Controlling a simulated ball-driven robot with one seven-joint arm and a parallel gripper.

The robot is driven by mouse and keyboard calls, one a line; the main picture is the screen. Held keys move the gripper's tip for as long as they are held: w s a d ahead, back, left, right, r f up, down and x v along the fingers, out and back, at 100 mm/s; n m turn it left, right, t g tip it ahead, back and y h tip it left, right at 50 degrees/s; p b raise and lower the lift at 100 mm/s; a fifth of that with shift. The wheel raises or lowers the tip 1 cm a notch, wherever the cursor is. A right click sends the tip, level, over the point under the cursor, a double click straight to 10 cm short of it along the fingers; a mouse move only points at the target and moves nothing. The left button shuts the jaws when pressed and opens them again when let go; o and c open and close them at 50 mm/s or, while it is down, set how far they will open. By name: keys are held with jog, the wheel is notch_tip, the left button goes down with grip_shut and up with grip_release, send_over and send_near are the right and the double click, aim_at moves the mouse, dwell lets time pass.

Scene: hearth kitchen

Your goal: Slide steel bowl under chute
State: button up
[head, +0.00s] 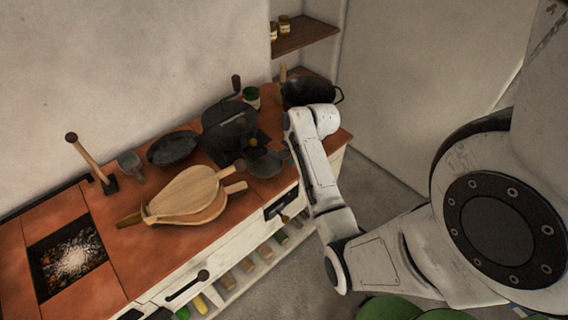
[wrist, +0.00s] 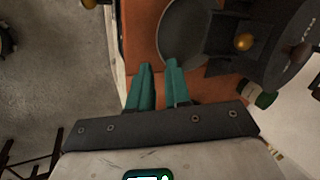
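A grey, shallow round vessel, which looks like the steel bowl (head: 265,163), sits on the orange counter beside a dark machine (head: 228,126) with an orange knob. The bowl (wrist: 180,32) also shows at the top of the wrist view, with the machine (wrist: 225,40) to its right. I cannot clearly make out the chute. My gripper (wrist: 159,64) has two teal fingers with a narrow gap between them. Counter shows through the gap, and nothing is held. The right fingertip overlaps the bowl's near edge; contact is unclear.
Wooden bellows (head: 185,198), a black pan (head: 173,148) and a grey mug (head: 130,164) stand to the left. A black pot (head: 308,93) stands behind my arm. A green-topped jar (head: 251,96) is behind the machine. Glowing embers (head: 70,255) lie at far left.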

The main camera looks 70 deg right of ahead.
aim_at(280, 175)
jog(key=x, duration=0.9)
jog(key=shift+w+f, duration=0.1)
jog(key=shift+f, duration=0.15)
grip_shut()
